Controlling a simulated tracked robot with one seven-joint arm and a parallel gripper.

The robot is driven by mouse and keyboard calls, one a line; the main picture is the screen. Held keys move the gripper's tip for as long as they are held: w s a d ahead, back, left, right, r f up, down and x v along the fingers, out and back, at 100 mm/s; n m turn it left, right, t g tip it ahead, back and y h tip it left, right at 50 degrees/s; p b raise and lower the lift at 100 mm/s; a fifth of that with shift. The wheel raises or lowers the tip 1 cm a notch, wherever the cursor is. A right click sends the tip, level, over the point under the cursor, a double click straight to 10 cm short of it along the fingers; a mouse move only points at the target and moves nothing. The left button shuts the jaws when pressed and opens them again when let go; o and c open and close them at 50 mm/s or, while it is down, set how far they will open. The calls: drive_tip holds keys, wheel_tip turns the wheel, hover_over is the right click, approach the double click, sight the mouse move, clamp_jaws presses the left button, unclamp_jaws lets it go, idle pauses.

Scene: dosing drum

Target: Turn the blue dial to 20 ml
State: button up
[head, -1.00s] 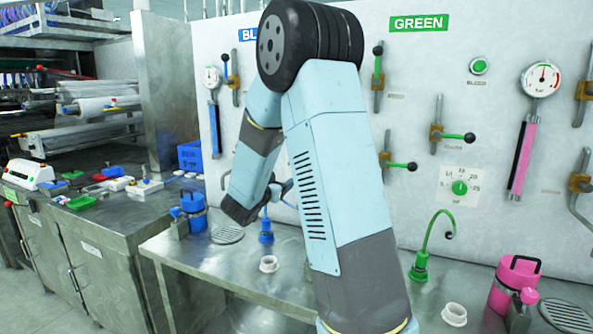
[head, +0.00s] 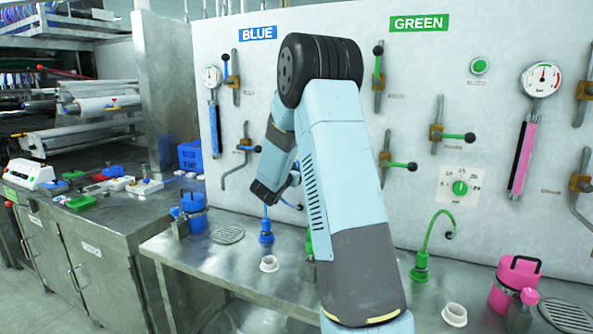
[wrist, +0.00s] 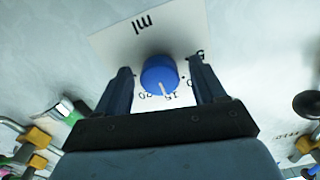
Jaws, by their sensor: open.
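The blue dial (wrist: 160,74) sits on a white scale plate (wrist: 118,42) in the wrist view, which shows the plate upside down. The dial's white pointer line faces the printed numbers at the picture's lower side, near the 15, with the 20 to its left. My gripper (wrist: 160,66) is open, with one finger on each side of the dial and a visible gap at each side. I cannot tell how deep the fingertips reach. In the head view, my arm hides the blue dial and most of my gripper.
The wall panel carries a BLUE sign (head: 258,33) and a GREEN sign (head: 419,23). A green dial (head: 460,188), levered valves and a pressure gauge (head: 541,79) are to the right. A blue-handled valve (head: 240,150) is left of my arm. Below, the steel bench holds a white cup (head: 269,264).

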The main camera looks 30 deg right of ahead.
drive_tip(key=shift+d, duration=0.15)
drive_tip(key=shift+c, duration=0.2)
drive_tip(key=c, duration=1)
drive_tip(key=shift+m, duration=0.4)
drive_tip(key=shift+f+m, duration=0.1)
drive_tip(key=shift+m, duration=3.9)
